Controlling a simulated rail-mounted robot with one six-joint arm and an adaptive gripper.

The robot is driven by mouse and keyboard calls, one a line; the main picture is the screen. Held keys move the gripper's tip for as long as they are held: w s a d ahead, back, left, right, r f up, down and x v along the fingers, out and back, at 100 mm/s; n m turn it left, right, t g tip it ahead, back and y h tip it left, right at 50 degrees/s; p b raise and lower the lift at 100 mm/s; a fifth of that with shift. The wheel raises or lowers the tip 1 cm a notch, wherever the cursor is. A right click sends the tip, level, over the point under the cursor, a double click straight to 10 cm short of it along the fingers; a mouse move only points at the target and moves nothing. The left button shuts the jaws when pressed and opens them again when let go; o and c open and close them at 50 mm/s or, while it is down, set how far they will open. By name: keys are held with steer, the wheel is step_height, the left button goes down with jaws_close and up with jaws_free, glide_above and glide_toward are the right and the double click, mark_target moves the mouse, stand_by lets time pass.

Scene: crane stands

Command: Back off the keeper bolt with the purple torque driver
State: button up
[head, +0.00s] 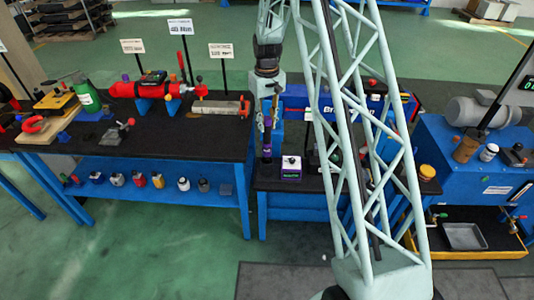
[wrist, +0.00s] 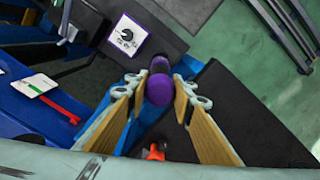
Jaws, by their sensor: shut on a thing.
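I cannot make out the keeper bolt in either view.
A blue cabinet with a grey motor (head: 478,110) is at right. Green floor is open in front.

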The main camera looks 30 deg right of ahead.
mark_target(267, 118)
steer(key=shift+r+p, duration=0.75)
steer(key=shift+r, duration=1.2)
